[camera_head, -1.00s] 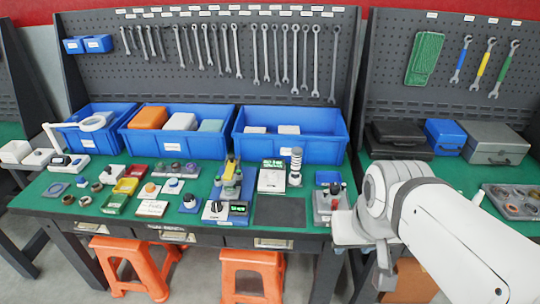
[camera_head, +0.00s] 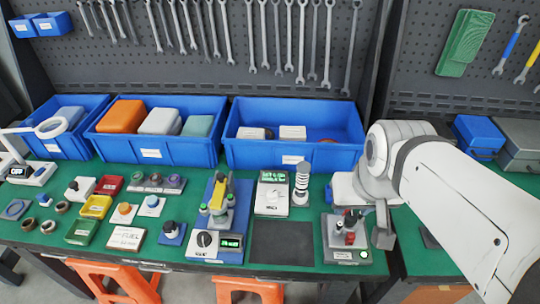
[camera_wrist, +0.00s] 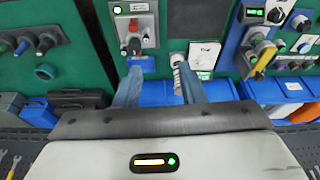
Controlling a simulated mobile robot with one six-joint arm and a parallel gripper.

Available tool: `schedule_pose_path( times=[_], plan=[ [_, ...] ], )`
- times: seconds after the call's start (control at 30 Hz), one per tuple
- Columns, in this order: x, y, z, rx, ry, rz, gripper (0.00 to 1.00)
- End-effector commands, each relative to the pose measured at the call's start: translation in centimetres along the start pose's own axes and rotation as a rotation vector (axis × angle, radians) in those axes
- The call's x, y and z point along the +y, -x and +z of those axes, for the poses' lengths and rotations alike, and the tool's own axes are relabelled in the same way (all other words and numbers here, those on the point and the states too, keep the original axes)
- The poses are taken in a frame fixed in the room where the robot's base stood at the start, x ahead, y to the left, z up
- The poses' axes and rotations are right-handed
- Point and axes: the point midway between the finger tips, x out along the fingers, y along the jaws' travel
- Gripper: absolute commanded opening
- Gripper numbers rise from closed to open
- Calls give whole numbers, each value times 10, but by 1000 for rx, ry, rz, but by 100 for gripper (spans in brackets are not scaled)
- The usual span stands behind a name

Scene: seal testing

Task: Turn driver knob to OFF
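No label reading "driver" is legible, so I cannot tell which knob it names. A black rotary knob (camera_head: 205,239) sits on a light box beside a lit green display (camera_head: 231,242); it also shows in the wrist view (camera_wrist: 275,15). Another unit (camera_head: 349,238) carries red and dark knobs and a green light; the wrist view shows its red-tipped knob (camera_wrist: 134,23). My gripper (camera_wrist: 158,72) is open and empty, its two blue-grey fingers apart. In the head view my gripper (camera_head: 382,232) hangs just right of the red-knob unit, partly hidden by my arm.
A white panel with a green screen (camera_head: 272,194) and a ribbed cylinder (camera_head: 301,184) stand between the two units. Blue bins (camera_head: 290,153) line the back. A dark mat (camera_head: 281,242) lies bare near the front edge. Small parts crowd the left.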

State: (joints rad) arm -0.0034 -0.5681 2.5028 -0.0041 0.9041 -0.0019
Motion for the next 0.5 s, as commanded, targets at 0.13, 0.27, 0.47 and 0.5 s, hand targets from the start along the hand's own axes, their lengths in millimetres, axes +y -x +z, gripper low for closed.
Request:
schedule_pose_path(
  times=[0.13,0.27,0.47,0.5],
  plan=[
    [0,0,0,0,0,0,36],
    [0,0,0,0,0,0,40],
    [-4,-15,-19,-24,-42,-7,55],
    [-6,-22,-28,-35,-63,-10,55]
  ],
)
